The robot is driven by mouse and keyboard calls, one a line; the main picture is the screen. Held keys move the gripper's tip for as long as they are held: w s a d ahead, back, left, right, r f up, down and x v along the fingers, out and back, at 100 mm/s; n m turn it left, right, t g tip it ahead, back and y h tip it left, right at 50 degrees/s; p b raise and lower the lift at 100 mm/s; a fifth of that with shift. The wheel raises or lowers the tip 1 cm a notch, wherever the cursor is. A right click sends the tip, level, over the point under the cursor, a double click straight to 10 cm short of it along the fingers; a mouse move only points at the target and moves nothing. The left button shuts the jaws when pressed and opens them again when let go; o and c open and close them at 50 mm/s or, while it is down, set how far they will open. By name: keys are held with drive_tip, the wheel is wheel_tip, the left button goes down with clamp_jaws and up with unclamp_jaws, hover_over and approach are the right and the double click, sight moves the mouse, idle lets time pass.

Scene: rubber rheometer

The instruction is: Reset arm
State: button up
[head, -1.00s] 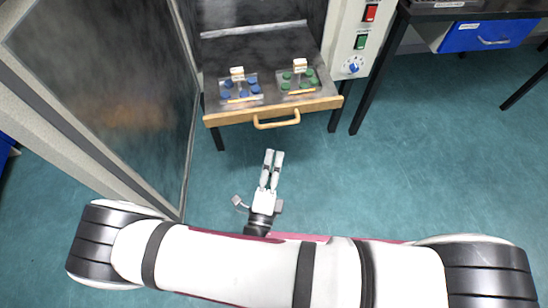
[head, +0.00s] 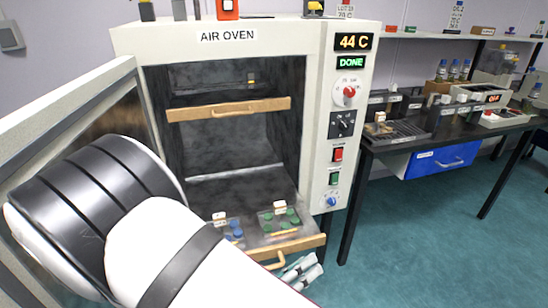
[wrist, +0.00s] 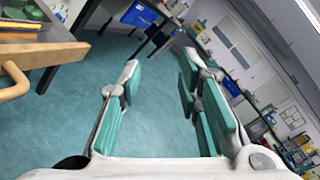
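My gripper (wrist: 160,68) is open and empty in the wrist view, its teal-padded fingers apart over the floor. In the head view its fingers (head: 300,270) show just right of the lower drawer's front, partly hidden by my white arm. The arm is raised across the lower left of the head view, in front of the open oven door.
The air oven (head: 225,58) reads 44 C and DONE; its door (head: 88,125) stands open. Its lower drawer (head: 312,243) is out, holding blue pieces (head: 236,229) and green pieces (head: 290,222). A wooden handle (wrist: 15,85) is close left in the wrist view. A black bench (head: 440,135) stands right.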

drive_tip(key=s+d+r+m+g+y, duration=0.4)
drive_tip(key=s+d+r+m+g, duration=0.3)
drive_tip(key=m, duration=0.5)
drive_tip(key=s+d+r+m+g+y, duration=0.4)
drive_tip(key=s+d+r+m+g, duration=0.35)
drive_tip(key=m, duration=0.45)
drive_tip(key=s+a+r+m+t+y, duration=0.1)
drive_tip(key=s+r+m+t+y, duration=0.45)
drive_tip(key=m, duration=0.45)
wheel_tip(320, 180, up, 15)
drive_tip(key=t+y+p, duration=0.1)
drive_tip(key=t+p, duration=0.1)
drive_tip(key=p, duration=1.1)
